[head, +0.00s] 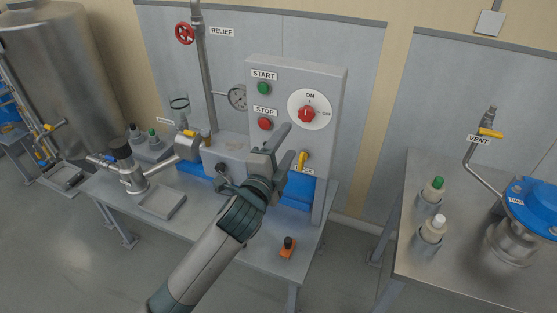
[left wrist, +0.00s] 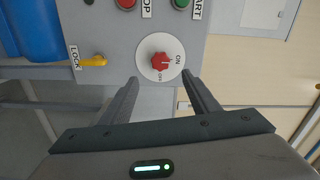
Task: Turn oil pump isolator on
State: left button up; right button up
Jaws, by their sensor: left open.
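The isolator is a red rotary knob (head: 307,114) on a round white dial (head: 322,98) marked ON at the top, on the grey control panel (head: 335,150). In the left wrist view the red knob (left wrist: 160,61) lies ahead, between and beyond the fingertips. My left gripper (head: 272,142) is open and empty, below and left of the knob in the head view. Its two fingers also show in the left wrist view (left wrist: 160,82), apart from the knob. The knob's pointer setting is too small to tell for sure. My right gripper is not in view.
A green START button (head: 264,88) and red STOP button (head: 265,124) sit left of the dial. A yellow LOCK lever (head: 302,160) is below it. A small orange-based item (head: 288,247) lies on the front of the bench. Bottles (head: 430,232) stand on the right table.

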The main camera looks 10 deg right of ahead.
pick_arm(q)
jog(key=shift+b+v, duration=0.4)
jog(key=shift+v, duration=1.85)
